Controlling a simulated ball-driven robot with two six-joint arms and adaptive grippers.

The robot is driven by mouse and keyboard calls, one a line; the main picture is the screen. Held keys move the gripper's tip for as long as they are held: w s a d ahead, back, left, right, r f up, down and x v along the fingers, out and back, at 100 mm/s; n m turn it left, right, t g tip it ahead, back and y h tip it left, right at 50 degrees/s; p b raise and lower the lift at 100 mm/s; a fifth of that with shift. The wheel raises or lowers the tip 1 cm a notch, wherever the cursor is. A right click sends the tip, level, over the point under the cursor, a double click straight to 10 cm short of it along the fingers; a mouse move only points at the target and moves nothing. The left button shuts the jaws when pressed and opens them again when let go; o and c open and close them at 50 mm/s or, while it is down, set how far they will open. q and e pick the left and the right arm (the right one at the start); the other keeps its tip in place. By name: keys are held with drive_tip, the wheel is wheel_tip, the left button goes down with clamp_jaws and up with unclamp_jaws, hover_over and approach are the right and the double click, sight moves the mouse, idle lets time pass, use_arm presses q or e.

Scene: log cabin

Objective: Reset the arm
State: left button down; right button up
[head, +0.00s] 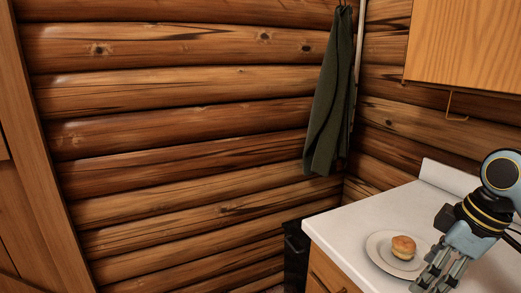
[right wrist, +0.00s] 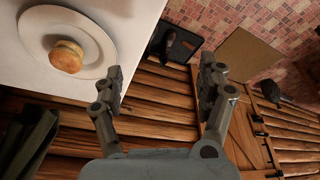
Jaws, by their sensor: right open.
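My right gripper (head: 436,277) comes in at the right edge of the head view, over the white counter just right of the plate. It also shows in the right wrist view (right wrist: 164,82), with its two fingers spread apart and nothing between them. A round golden bun (head: 403,247) sits on a white plate (head: 374,254) on the counter. In the right wrist view the bun (right wrist: 66,57) and plate (right wrist: 35,22) lie at the upper left, apart from the fingers. My left gripper is in neither view.
The white counter (head: 345,225) stands in the corner, with a wooden cabinet (head: 465,45) above it. A dark green cloth (head: 332,100) hangs on the log wall (head: 190,120). A dark object (head: 296,255) stands left of the counter. The right wrist view shows brick-patterned surface (right wrist: 235,25).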

drive_tip(key=s+a+f+m+t+h, duration=0.15)
drive_tip(key=s+m, duration=0.25)
drive_tip(key=s, duration=0.7)
drive_tip(key=s+a+m+h, duration=0.25)
drive_tip(key=s+m, duration=0.25)
drive_tip(key=s, duration=0.5)
wheel_tip(320, 180, down, 36)
drive_tip(key=s+d+g+b, duration=0.2)
drive_tip(key=s+b, duration=0.1)
drive_tip(key=b, duration=0.7)
use_arm(q)
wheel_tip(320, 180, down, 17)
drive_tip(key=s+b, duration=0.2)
drive_tip(key=b, duration=0.5)
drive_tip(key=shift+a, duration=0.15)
use_arm(e)
drive_tip(key=s+f, duration=0.9)
drive_tip(key=f, duration=0.2)
drive_tip(key=s+f, duration=0.9)
drive_tip(key=f, duration=0.3)
drive_tip(key=shift+d+g+y, duration=0.4)
drive_tip(key=shift+g, duration=0.05)
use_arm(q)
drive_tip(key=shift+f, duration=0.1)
